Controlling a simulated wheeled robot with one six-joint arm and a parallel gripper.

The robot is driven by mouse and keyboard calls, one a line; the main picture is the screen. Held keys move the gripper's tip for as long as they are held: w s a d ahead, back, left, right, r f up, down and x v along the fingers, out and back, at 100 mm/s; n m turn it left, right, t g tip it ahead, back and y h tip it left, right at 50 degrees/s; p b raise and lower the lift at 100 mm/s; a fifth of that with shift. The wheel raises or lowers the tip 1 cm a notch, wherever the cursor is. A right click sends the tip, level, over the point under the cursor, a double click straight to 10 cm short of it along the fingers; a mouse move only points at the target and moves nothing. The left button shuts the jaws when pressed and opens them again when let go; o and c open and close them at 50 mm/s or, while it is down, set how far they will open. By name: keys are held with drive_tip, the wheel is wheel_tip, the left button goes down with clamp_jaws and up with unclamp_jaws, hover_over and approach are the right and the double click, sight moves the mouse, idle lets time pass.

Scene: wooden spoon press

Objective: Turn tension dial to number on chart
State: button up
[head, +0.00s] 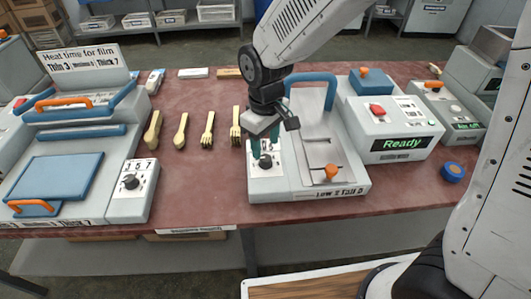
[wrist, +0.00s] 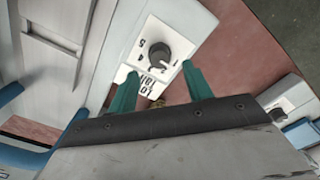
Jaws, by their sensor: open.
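A dark round dial (head: 266,161) sits on a white plate at the front left of the middle machine (head: 340,190). It shows in the wrist view (wrist: 159,55) with a white pointer mark and a few digits around it; I cannot tell which digit it points to. My gripper (head: 264,143) is above this dial with its teal fingers apart and empty. In the wrist view its fingertips (wrist: 160,72) are apart, with the dial just beyond them. A label (head: 340,191) on the machine's front edge seems to read "Low 2" and "Tall", with a last digit too small to read.
A left machine (head: 75,130) carries a "Heat time for film" sign (head: 85,62) and its own dial (head: 130,181). Wooden spoons and forks (head: 181,131) lie between the machines. A box reading "Ready" (head: 403,144) and a blue roll (head: 453,172) are on the right.

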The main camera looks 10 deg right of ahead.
sight(266, 157)
drive_tip(key=shift+f, duration=2.25)
drive_tip(key=c, duration=1)
drive_tip(key=shift+o, duration=0.2)
drive_tip(key=m, duration=0.4)
drive_tip(key=shift+m, duration=2.3)
